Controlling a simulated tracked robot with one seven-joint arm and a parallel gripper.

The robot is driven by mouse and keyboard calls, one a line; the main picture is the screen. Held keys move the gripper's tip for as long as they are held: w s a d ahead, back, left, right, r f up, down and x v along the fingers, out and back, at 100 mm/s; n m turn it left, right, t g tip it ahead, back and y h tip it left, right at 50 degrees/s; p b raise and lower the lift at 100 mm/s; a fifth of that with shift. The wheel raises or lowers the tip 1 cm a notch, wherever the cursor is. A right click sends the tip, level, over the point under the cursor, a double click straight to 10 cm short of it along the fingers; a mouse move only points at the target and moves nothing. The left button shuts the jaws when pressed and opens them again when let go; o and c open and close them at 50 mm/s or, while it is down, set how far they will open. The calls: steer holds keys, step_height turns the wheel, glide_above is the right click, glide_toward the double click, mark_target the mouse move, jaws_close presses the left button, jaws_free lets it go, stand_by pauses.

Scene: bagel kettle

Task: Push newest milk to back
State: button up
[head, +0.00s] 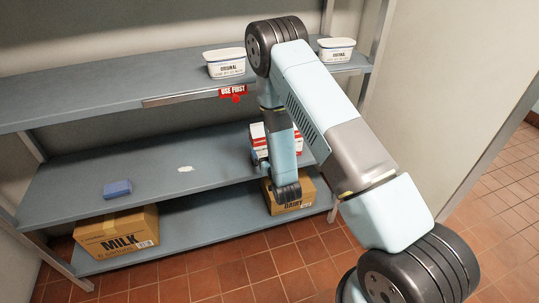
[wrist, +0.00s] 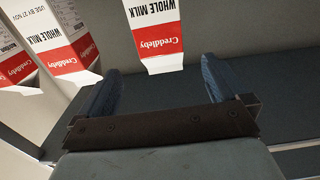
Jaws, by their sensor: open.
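Several red and white milk cartons (head: 290,141) stand on the middle shelf at the right, partly hidden behind my arm in the head view. The wrist view is upside down. There one whole milk carton (wrist: 156,37) is ahead of my gripper (wrist: 160,67), in line with the gap between its fingers. My gripper is open, with nothing between its fingers. A second carton (wrist: 62,38) to the left reads "USE BY 27 NOV". Part of another carton (wrist: 14,55) shows at the far left edge. The middle carton's date is out of frame.
The middle shelf (head: 110,177) holds a blue block (head: 117,189) and a white scrap (head: 185,169). White tubs (head: 225,63) and a red "USE FIRST" tag (head: 233,93) are on the upper shelf. A milk box (head: 117,232) and a dairy box (head: 292,195) sit below.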

mark_target(258, 134)
steer(key=x, duration=1.1)
